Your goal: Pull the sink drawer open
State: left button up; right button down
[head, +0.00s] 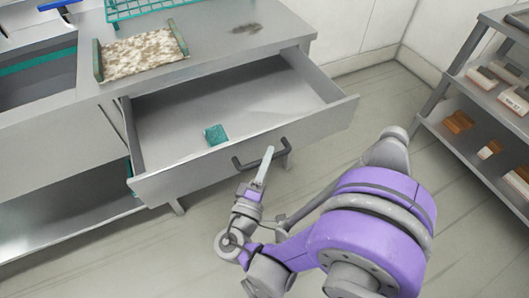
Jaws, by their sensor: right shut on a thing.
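The sink drawer (215,168) is a grey metal drawer pulled out from under the counter, and its inside shows. Its dark bar handle (246,166) is on the front panel. My right gripper (265,162) is at the right part of this handle and shut on it, with a pale finger standing up in front of the bar. The other finger is hard to make out. A small teal block (215,135) lies inside the drawer near the front. My left gripper is out of view.
The counter (215,45) carries a tray with a speckled surface (140,53), a teal wire rack (135,10) and a dark smudge. A sink basin (38,75) is at left. A shelf unit (480,95) with several small blocks stands at right. Floor (365,95) is clear between.

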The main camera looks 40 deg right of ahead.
dwell(0.3)
jog(key=c, duration=0.8)
grip_release()
jog(key=v, duration=1.1)
jog(key=shift+d, duration=0.15)
